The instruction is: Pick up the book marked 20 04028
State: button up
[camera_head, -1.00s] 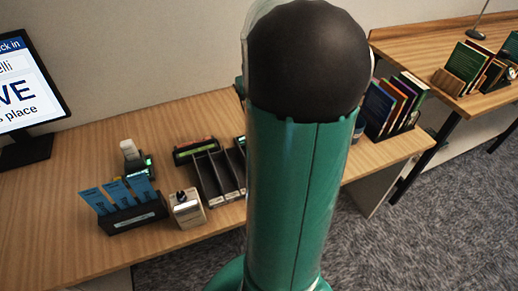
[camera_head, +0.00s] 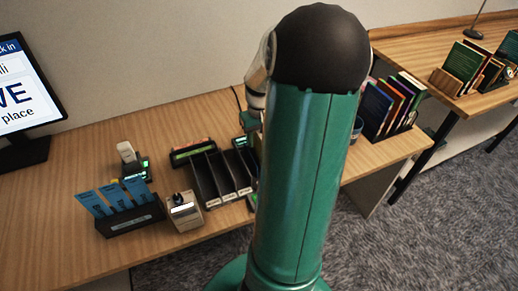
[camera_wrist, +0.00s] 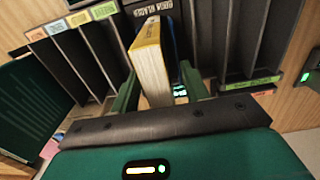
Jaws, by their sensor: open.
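In the wrist view a book (camera_wrist: 151,62) with a yellow cover and pale page edges stands upright in a dark slotted rack (camera_wrist: 226,50). Its number cannot be read, so I cannot tell whether it is 20 04028. My gripper (camera_wrist: 158,82) is open, with one green finger on each side of the book. I cannot tell whether either finger touches it. A blue thing (camera_wrist: 179,88) shows just right of the book, partly hidden. In the head view my arm hides the gripper and the book.
Rack dividers with coloured labels (camera_wrist: 58,27) stand close left and right of the fingers. In the head view, a black slotted holder (camera_head: 222,178), a card holder (camera_head: 130,218) and a small beige device (camera_head: 184,210) sit on the wooden desk (camera_head: 60,220). Upright books (camera_head: 392,105) stand farther right.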

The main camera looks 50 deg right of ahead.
grip_shut()
jog(key=shift+r, duration=0.15)
